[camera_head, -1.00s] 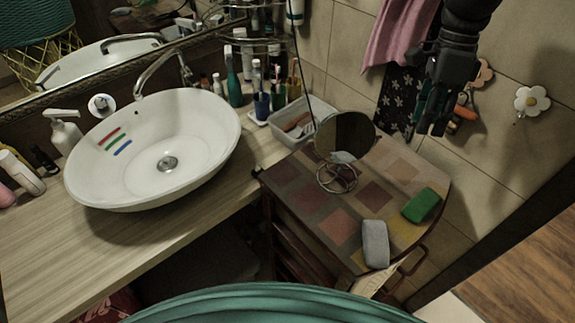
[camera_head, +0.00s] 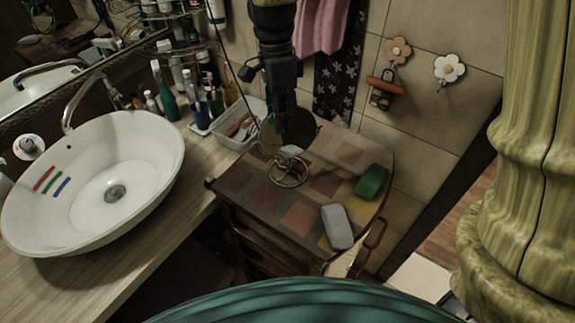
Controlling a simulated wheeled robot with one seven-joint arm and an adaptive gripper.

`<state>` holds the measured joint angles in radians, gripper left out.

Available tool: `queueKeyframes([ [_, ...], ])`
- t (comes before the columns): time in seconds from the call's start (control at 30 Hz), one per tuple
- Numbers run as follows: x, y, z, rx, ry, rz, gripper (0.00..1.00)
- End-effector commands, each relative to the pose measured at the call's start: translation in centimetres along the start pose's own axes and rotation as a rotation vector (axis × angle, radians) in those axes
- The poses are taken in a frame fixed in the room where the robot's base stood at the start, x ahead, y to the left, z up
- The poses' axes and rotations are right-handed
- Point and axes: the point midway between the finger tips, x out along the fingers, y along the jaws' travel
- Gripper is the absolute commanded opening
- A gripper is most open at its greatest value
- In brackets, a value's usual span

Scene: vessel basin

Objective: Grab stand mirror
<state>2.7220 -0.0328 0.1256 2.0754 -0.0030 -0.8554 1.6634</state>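The stand mirror is a small round mirror (camera_head: 308,130) on a wire base (camera_head: 289,174). It stands upright on a patchwork-topped wooden cabinet (camera_head: 265,222). My gripper (camera_head: 288,143) points down from the top of the picture, directly in front of the mirror disc as seen from the head camera. It hides the left and middle of the disc. The dark fingers blend with the disc, so I cannot tell their gap or whether they touch the mirror.
A grey rounded block (camera_head: 337,227) and a green block (camera_head: 371,181) lie on the cabinet to the right. A plastic bin (camera_head: 232,138) stands behind left, near cups and bottles. A white basin (camera_head: 95,180) is at left. The tiled wall is behind. A yellowish-green form covers the far right.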

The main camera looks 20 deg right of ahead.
Motion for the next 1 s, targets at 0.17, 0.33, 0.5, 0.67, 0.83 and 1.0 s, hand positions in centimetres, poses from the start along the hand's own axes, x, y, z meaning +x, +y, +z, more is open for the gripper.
queueKeyframes([
  [0.17, 0.6, -0.1, 0.0, -0.001, 0.000, 0.000, 0.35],
  [0.33, 2.0, -0.3, -0.3, -0.002, 0.000, 0.003, 0.35],
  [0.5, 3.8, -0.5, -0.6, -0.002, 0.000, 0.003, 0.35],
  [0.67, 5.1, -0.6, -0.6, -0.002, 0.000, 0.000, 0.35],
  [0.83, 5.5, -0.6, -0.6, -0.002, 0.001, -0.001, 0.35],
  [1.0, 5.5, -0.6, -0.6, -0.002, 0.001, -0.001, 0.33],
])
